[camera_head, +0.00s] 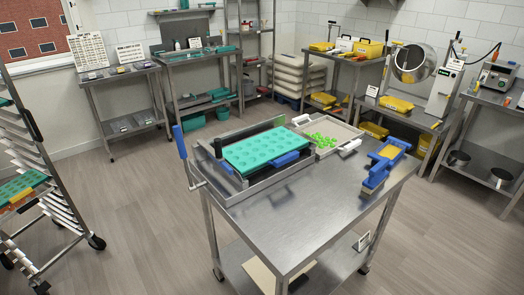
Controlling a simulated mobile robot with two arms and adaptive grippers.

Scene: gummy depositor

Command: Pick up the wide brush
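A blue tool with pale bristles under its block, which looks like the wide brush (376,178), is at the right edge of the steel table (330,215) in the head view. Just behind it are more blue parts around a yellow piece (389,152); I cannot tell whether they are joined to the brush. No gripper touches the brush. Neither of my grippers is in view.
A teal mold (262,147) sits in a metal frame on the table's left half. A shallow tray (338,132) with green gummies is behind. A rack (30,195) stands at left. The table's front is clear.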

